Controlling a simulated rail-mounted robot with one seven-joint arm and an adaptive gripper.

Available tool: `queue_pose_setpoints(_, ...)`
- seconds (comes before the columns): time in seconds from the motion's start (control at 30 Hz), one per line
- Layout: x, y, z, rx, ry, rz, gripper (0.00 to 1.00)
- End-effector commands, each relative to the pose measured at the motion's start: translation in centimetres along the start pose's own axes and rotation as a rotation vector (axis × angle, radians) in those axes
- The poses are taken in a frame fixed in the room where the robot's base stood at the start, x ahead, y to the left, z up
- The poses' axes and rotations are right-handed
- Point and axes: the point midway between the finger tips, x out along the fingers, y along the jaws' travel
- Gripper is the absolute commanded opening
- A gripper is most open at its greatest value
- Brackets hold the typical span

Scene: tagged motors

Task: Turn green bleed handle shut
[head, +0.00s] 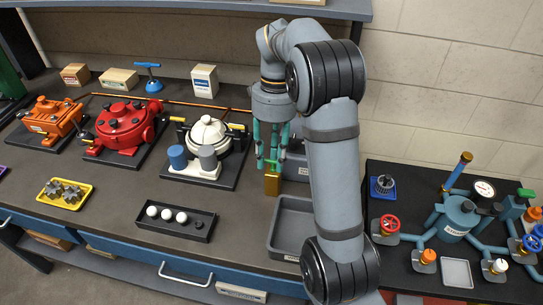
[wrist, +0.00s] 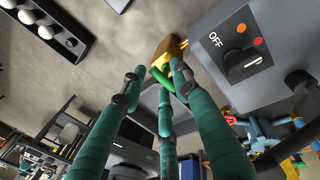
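A grey switch box (wrist: 235,50) reading OFF stands beside the fingers. A grey tray (head: 283,228) is in front of the gripper. The blue tank (head: 455,218) with gauge, red valve wheel (head: 389,224) and pipes fills the right-hand bench. My arm hides part of the bench.

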Motion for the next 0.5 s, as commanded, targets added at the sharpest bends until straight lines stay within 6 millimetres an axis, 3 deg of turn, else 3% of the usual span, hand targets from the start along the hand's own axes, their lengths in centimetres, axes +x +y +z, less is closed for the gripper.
queue_pose_setpoints(0.5, -0.76, -0.05, -0.01, -0.002, 0.001, -0.001, 0.38)
